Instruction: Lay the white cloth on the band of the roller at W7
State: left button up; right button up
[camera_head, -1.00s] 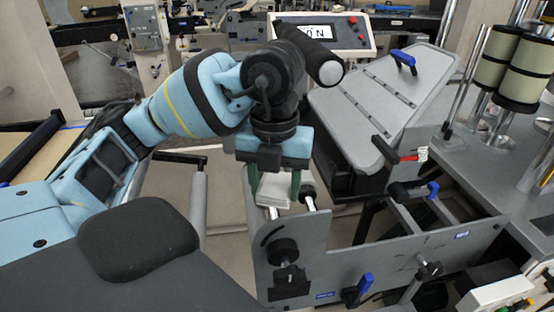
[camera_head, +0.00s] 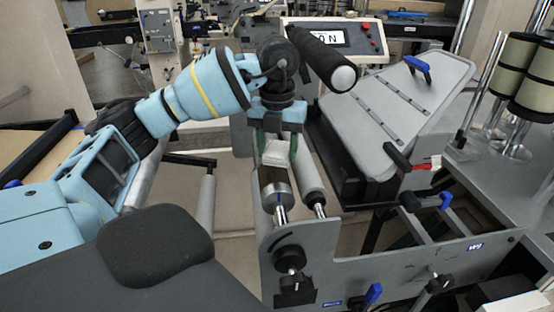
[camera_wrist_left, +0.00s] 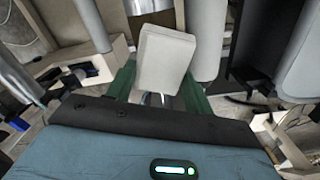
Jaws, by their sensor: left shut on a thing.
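My left gripper (camera_head: 277,148) is shut on the white cloth (camera_head: 277,154), a small folded pad between its green fingers. The cloth also shows in the left wrist view (camera_wrist_left: 165,60), standing out from between the fingers. In the head view the gripper is at the far part of a roller (camera_head: 278,196) with a bright metal end and a brown stretch behind it, which may be its band. The cloth overlaps that part of the roller; I cannot tell whether it touches. My right gripper is not in view.
A grey roller (camera_head: 312,183) runs close on the right of the metal-ended one. A black roller with a white end (camera_head: 325,60) crosses above, near my wrist. A sloping grey plate (camera_head: 400,110) stands to the right. The metal side frame (camera_head: 340,265) is nearest.

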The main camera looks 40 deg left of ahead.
aim_at(277, 150)
pick_arm(q)
jog(key=f, duration=0.3)
jog(key=shift+w+a, duration=0.15)
jog(key=shift+a, duration=0.05)
jog(key=shift+f, duration=0.25)
jog(key=shift+f, duration=0.15)
jog(key=o, duration=1)
jog(key=shift+o, duration=0.2)
